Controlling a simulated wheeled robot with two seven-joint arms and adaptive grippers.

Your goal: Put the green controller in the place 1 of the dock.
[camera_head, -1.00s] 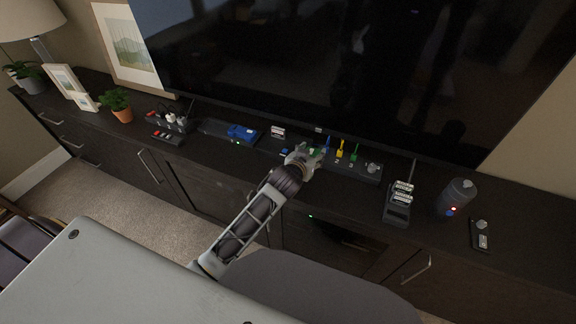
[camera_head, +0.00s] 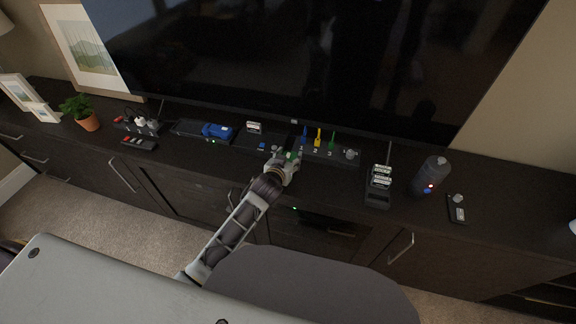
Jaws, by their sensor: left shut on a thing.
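The dock (camera_head: 345,162) is a dark strip on the cabinet under the television. It bears the numbers 1, 2 and 3 from left to right, with a blue, a yellow and a green upright marker behind them. My left gripper (camera_head: 287,161) is shut on the green controller (camera_head: 291,156), of which only small green parts show between the fingers. The gripper is just in front of and left of place 1 (camera_head: 301,148). I cannot tell whether the controller touches the dock. A grey knob-like thing (camera_head: 350,154) is at the dock's right end. My right gripper is not in view.
Left of the dock are a dark tray with a blue item (camera_head: 217,131) and a white-labelled box (camera_head: 254,128). To the right stand a black holder with pale packs (camera_head: 379,185), a dark cylinder (camera_head: 430,176) and a remote (camera_head: 458,210). The television (camera_head: 300,60) rises behind.

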